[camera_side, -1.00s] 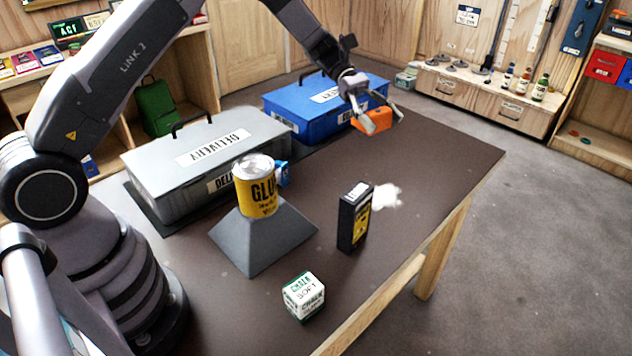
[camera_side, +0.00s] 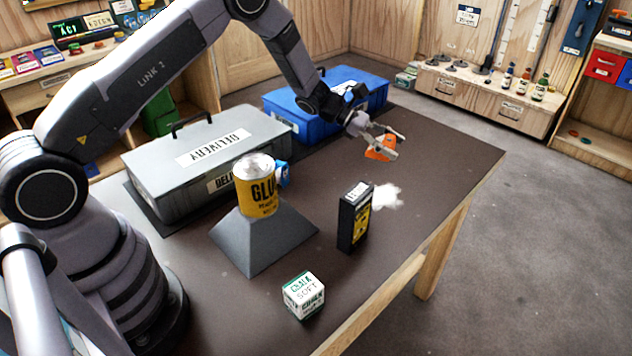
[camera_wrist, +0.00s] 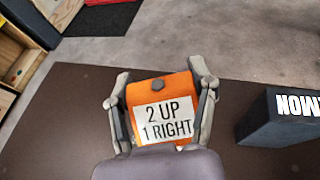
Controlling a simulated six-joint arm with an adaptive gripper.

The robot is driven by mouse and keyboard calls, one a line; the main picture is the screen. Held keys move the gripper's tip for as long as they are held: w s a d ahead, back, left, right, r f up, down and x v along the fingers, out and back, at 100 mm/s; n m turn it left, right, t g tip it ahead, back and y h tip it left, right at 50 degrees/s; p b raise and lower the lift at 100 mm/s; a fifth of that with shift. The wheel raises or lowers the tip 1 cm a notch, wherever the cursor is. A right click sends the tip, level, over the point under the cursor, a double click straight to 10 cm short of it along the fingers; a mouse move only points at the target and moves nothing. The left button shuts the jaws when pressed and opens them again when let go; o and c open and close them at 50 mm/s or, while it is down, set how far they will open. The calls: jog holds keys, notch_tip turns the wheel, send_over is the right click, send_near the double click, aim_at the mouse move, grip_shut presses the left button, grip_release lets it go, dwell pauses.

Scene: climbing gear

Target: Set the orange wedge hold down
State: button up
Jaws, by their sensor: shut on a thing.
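The orange wedge hold (camera_side: 379,152) is between the fingers of my gripper (camera_side: 386,147), which is shut on it. In the wrist view, the hold (camera_wrist: 160,92) fills the space between both fingers of my gripper (camera_wrist: 160,88). It carries a white label reading "2 UP 1 RIGHT" and a dark bolt head. In the side view it is low over the far right part of the dark table (camera_side: 440,150). I cannot tell whether its underside touches the table.
A black box (camera_side: 354,216) stands nearer, beside a white patch (camera_side: 388,195). A blue crate (camera_side: 290,112) and a grey delivery box (camera_side: 160,170) stand behind. A yellow glue can (camera_side: 256,190) sits on a grey pyramid (camera_side: 262,238). A chalk cube (camera_side: 304,296) is in front. The right table area is clear.

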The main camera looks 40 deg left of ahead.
aim_at(381, 209)
notch_tip(381, 209, down, 16)
jog(key=shift+r, duration=0.1)
dwell(0.4)
jog(key=o, duration=1.2)
jog(key=shift+c, duration=0.2)
